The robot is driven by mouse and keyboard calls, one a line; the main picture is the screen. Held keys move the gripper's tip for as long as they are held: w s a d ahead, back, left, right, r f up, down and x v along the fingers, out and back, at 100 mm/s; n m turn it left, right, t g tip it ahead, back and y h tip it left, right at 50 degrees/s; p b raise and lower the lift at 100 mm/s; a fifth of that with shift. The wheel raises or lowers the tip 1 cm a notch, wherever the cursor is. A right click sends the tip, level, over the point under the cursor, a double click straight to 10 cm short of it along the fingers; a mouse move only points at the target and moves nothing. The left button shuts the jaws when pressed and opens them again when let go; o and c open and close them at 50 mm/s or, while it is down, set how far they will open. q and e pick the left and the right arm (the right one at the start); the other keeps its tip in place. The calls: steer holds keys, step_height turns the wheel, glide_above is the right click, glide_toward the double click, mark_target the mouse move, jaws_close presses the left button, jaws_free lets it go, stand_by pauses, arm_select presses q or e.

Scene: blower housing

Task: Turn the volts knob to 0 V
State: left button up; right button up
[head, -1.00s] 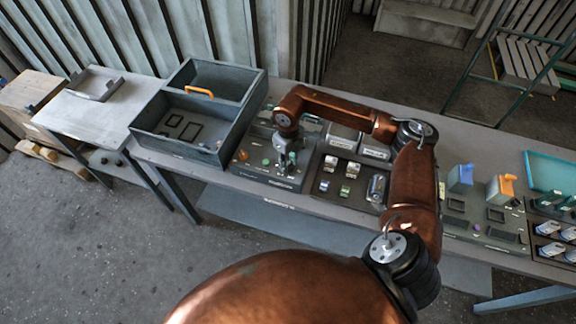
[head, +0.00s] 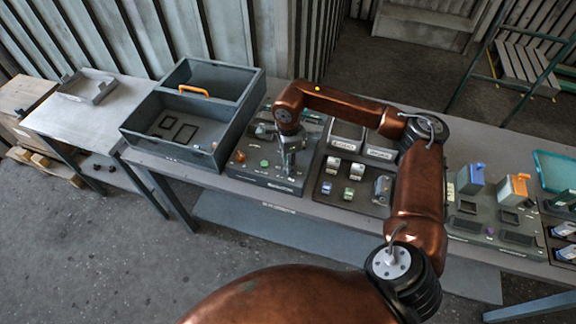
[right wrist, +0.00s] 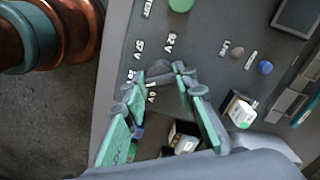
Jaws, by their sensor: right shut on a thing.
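The dark volts knob (right wrist: 167,80) is on a grey control panel (head: 248,172), with white volt markings around it in the right wrist view. My right gripper (head: 287,172) reaches down onto the panel. Its green-padded fingers, also in the right wrist view (right wrist: 162,84), are shut on the knob from both sides. The fingers cover part of the knob and some markings, so I cannot tell where its pointer stands. My left gripper is not in view.
A green button (right wrist: 181,4), a blue button (right wrist: 265,67) and a white-and-green switch (right wrist: 240,112) are near the fingers. A grey open box (head: 222,150) stands left of the panel. A tray with small parts (head: 335,200) lies to its right.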

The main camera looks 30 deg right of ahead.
steer(key=n+b, duration=0.2)
steer(key=n, duration=0.3)
steer(key=shift+n, duration=0.4)
steer(key=n+b, duration=0.2)
steer(key=n, duration=0.3)
steer(key=shift+n+b, duration=0.3)
steer(key=o, duration=1.2)
steer(key=shift+c, duration=0.2)
steer(key=shift+r, duration=0.15)
step_height(320, 180, up, 12)
